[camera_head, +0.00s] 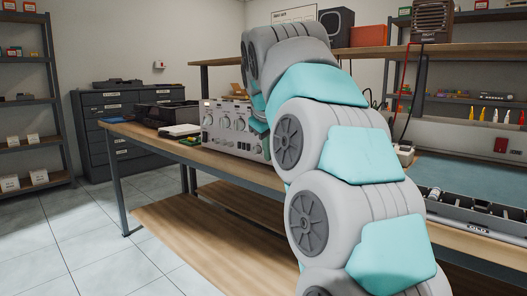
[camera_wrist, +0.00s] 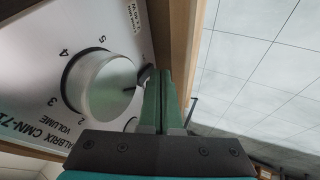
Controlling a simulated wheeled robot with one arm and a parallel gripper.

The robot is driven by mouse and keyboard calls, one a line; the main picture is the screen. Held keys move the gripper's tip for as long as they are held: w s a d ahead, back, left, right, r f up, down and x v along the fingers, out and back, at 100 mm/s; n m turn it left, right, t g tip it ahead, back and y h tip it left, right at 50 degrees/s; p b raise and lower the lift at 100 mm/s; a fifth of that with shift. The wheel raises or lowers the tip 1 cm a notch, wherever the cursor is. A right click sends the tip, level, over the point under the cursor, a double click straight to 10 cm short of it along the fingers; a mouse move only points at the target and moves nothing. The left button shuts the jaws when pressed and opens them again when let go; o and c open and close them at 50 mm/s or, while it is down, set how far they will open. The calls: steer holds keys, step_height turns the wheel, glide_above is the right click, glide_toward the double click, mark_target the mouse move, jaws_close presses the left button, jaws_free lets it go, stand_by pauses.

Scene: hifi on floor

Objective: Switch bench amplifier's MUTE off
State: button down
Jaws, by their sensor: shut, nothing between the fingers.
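The bench amplifier (camera_head: 232,128) is a silver-faced box with several knobs, standing on the wooden workbench in the head view. My arm covers its right end. In the wrist view its front panel (camera_wrist: 30,75) fills the left side, tilted, with a big VOLUME knob (camera_wrist: 105,86) and printed numbers. A small dark lever-like part (camera_wrist: 146,74) sits right of the knob, beside my fingertips. I cannot read a MUTE label or tell the lever's position. My gripper (camera_wrist: 165,80) is shut and empty, close to the panel; whether it touches the lever is unclear. The head view hides my gripper behind my arm.
The workbench (camera_head: 245,168) has black trays (camera_head: 165,112) left of the amplifier. A grey tray (camera_head: 465,213) lies at the right. A drawer cabinet (camera_head: 105,125) and shelves (camera_head: 30,100) stand at the back left. The tiled floor (camera_head: 75,235) at the left is clear.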

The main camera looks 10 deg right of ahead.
steer(key=shift+w+d+f, duration=0.15)
steer(key=shift+d, duration=0.05)
stand_by(0.4)
steer(key=shift+r+p, duration=0.8)
steer(key=shift+r, duration=0.15)
steer(key=shift+s+a, duration=0.2)
steer(key=shift+a, duration=0.1)
steer(key=s+a+f+p+v, duration=0.1)
steer(key=a+v, duration=0.1)
steer(key=v, duration=0.9)
steer(key=shift+s+a+r, duration=0.2)
steer(key=shift+a+r, duration=0.1)
